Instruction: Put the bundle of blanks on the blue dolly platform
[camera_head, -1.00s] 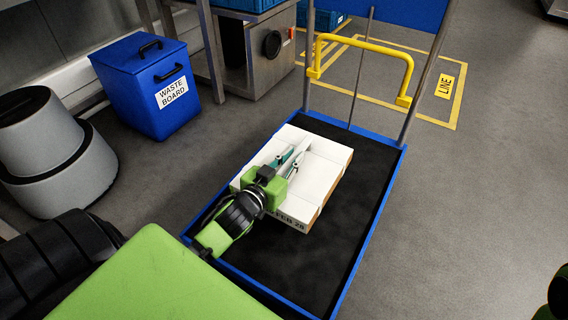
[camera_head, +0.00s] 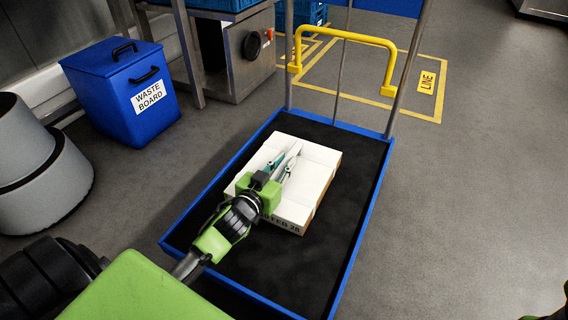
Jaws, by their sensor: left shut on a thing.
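The bundle of blanks (camera_head: 312,185) is a flat stack with white tops and a brown right side, with dark print on its near face. It is over the black deck of the blue dolly platform (camera_head: 345,235), toward the left; I cannot tell if it rests on the deck. My left gripper (camera_head: 288,165) is shut on the bundle from above, its fingers around a middle part of it. My left arm hides the bundle's near left corner. My right gripper is not in view; only a bit of green and black shows at the lower right edge.
A blue waste board bin (camera_head: 122,98) and a steel bench (camera_head: 232,55) are at the far left. A grey rounded object (camera_head: 40,180) stands at left. The floor on the right is clear.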

